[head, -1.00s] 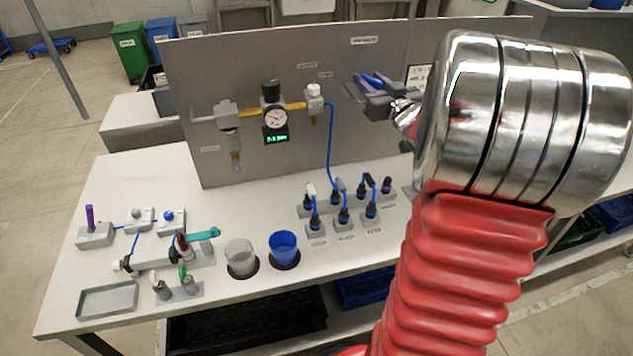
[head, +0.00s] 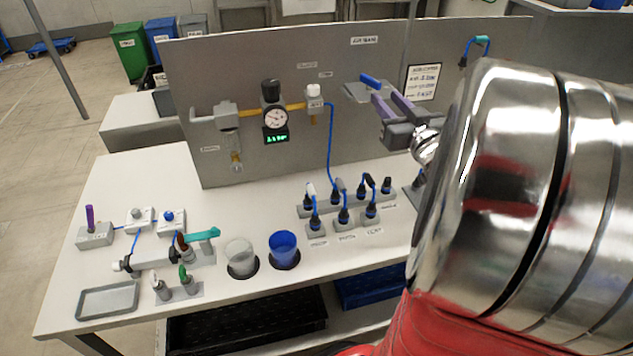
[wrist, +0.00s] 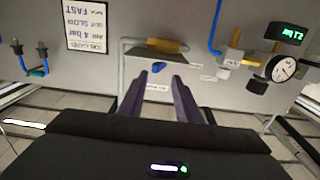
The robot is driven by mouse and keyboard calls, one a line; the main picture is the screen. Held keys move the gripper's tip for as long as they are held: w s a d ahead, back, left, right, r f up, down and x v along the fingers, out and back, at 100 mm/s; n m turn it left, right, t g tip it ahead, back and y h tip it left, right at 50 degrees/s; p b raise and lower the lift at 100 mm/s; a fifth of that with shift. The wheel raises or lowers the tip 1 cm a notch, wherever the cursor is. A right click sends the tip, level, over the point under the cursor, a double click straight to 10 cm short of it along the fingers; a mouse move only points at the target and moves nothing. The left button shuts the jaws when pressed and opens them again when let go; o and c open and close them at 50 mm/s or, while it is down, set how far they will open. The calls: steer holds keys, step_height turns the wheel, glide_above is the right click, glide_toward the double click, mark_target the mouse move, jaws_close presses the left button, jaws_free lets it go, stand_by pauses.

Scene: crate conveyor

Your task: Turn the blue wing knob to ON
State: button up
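The blue wing knob (head: 371,80) sits on a grey plate (head: 357,92) on the upright panel, right of the gauge in the head view. In the wrist view the blue knob (wrist: 158,67) shows small, just beyond and between the fingertips. A label below it there is too small to read surely. My gripper (head: 386,97) has two purple fingers, parted and empty, a little below and right of the knob in the head view. In the wrist view the gripper (wrist: 160,76) points at the knob from a short distance, with no contact visible.
A yellow pipe line with a round gauge (head: 275,118), a green display (head: 275,138) and a blue hose (head: 331,150) runs left of the knob. A written notice (head: 422,82) hangs to the right. Cups, plugs and small fittings stand on the white bench (head: 150,190) below.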

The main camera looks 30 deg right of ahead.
steer(key=s+a+f+g, duration=0.2)
steer(key=a+g, duration=0.1)
steer(key=a, duration=0.4)
steer(key=s+a+f+g+y, duration=0.1)
steer(key=s+a+f+g, duration=0.1)
steer(key=a, duration=0.6)
steer(key=s+a+f+g, duration=0.3)
steer(key=a+g, duration=0.1)
steer(key=a, duration=0.4)
steer(key=shift+s+a+y, duration=0.15)
steer(key=shift+a+y, duration=0.05)
steer(key=shift+y, duration=0.2)
stand_by(0.7)
steer(key=shift+f, duration=0.15)
